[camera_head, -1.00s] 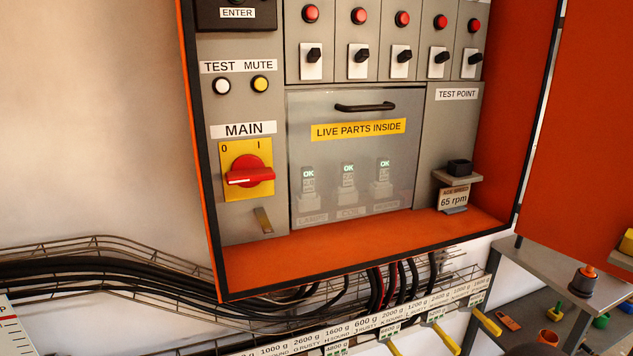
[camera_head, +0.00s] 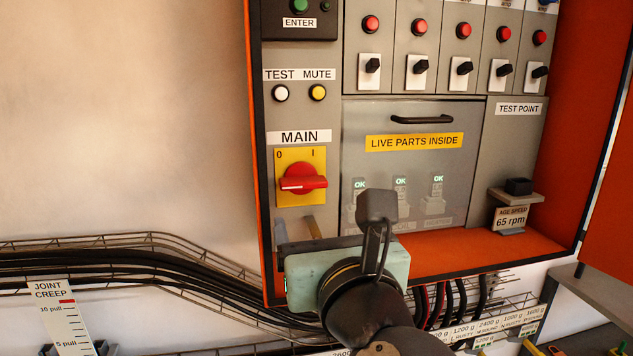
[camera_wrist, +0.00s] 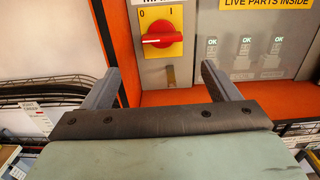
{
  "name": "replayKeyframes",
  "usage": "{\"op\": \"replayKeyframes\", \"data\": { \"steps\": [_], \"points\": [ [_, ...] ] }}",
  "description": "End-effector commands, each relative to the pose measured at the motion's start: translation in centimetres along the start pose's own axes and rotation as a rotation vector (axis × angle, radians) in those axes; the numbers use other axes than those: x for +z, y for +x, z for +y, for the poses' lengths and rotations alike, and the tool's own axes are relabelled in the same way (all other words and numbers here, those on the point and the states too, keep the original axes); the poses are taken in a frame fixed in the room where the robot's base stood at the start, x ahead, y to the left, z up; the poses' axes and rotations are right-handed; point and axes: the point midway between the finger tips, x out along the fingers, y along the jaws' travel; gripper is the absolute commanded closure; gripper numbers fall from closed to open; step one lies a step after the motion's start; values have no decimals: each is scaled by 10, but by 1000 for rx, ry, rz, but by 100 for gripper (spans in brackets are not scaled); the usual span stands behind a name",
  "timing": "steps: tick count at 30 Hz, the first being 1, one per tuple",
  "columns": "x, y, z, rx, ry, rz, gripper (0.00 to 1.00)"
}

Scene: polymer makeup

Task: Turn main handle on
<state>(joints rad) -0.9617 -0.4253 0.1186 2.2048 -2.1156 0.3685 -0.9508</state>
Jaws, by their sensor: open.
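The main handle (camera_head: 303,178) is a red rotary knob on a yellow plate (camera_head: 287,158) marked 0 at left and I at right. In the wrist view the handle (camera_wrist: 162,40) is ahead, between and beyond the two fingers.
A clear cover (camera_head: 415,160) labelled LIVE PARTS INSIDE, with a black pull, is right of the handle. A brass-coloured latch (camera_head: 313,227) sits below the plate. The orange cabinet rim (camera_head: 262,190) borders the panel. Cable trays (camera_head: 120,265) run below left.

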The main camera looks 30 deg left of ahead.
Motion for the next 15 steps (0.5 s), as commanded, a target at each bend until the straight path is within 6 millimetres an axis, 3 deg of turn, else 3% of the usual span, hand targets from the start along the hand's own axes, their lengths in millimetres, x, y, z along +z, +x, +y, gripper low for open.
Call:
{"op": "replayKeyframes", "data": {
  "steps": [15],
  "points": [
    [-2,108,-2,-5,3,5,18]
  ]
}}
